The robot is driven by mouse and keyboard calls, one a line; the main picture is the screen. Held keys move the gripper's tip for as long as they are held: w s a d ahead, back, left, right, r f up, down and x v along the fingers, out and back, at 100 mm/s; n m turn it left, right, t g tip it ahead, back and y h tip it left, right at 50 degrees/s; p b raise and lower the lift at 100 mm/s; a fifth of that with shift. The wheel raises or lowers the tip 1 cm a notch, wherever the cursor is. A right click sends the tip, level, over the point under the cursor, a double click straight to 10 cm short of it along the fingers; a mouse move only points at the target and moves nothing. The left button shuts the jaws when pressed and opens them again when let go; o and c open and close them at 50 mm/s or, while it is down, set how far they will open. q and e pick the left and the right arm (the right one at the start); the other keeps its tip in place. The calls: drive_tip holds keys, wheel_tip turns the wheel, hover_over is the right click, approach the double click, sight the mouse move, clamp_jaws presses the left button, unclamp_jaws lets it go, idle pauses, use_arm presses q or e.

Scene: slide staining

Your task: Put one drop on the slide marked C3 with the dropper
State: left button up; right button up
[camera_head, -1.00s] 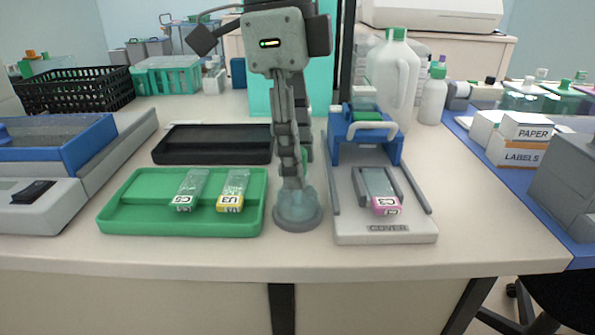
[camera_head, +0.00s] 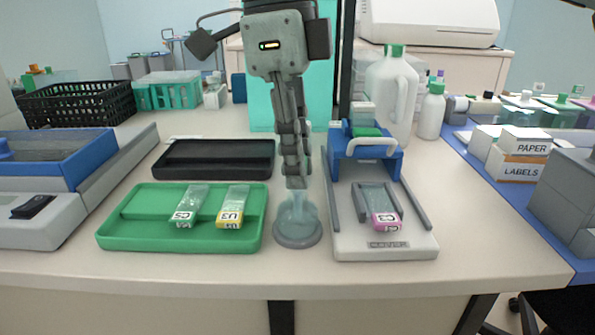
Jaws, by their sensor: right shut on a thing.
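The slide marked C3 (camera_head: 383,212), with a pink label end, lies on the grey stand marked COVER (camera_head: 388,245). My right gripper (camera_head: 296,183) points straight down just left of that stand. It is shut on the dropper, which is mostly hidden between the fingers. Directly below the fingertips is a translucent blue-grey vessel with a wide round base (camera_head: 297,233). I cannot tell whether the dropper's tip is still inside it. Slides marked C5 (camera_head: 187,207) and U3 (camera_head: 233,207) lie in the green tray (camera_head: 125,235). My left gripper is not in view.
A black tray (camera_head: 213,173) lies behind the green one. A blue frame (camera_head: 340,155) stands at the back of the grey stand, with a white jug (camera_head: 390,85) behind. A blue-edged box (camera_head: 60,165) is at the left. The front table strip is clear.

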wheel_tip(320, 180, up, 8)
drive_tip(key=shift+d, duration=0.15)
use_arm(q)
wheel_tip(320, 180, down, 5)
drive_tip(key=p, duration=0.3)
use_arm(e)
drive_tip(key=w+d+r+n, duration=0.1)
drive_tip(key=w+d+n, duration=0.1)
drive_tip(key=d+n, duration=0.5)
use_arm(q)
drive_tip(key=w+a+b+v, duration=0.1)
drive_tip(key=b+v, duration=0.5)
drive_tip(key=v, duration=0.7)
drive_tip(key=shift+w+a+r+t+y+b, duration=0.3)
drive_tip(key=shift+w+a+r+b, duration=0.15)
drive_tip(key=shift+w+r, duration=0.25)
use_arm(e)
drive_tip(key=shift+m+t, duration=0.3)
drive_tip(key=shift+m, duration=0.2)
drive_tip(key=shift+w+d+f, duration=0.1)
drive_tip(key=shift+d+f, duration=0.45)
drive_tip(key=shift+f, duration=0.4)
drive_tip(key=shift+w+d+f, duration=0.1)
drive_tip(key=shift+d+f, duration=0.45)
drive_tip(key=shift+f, duration=0.45)
drive_tip(key=shift+w+d+f, duration=0.1)
drive_tip(key=shift+d+f, duration=0.45)
drive_tip(key=shift+f, duration=0.4)
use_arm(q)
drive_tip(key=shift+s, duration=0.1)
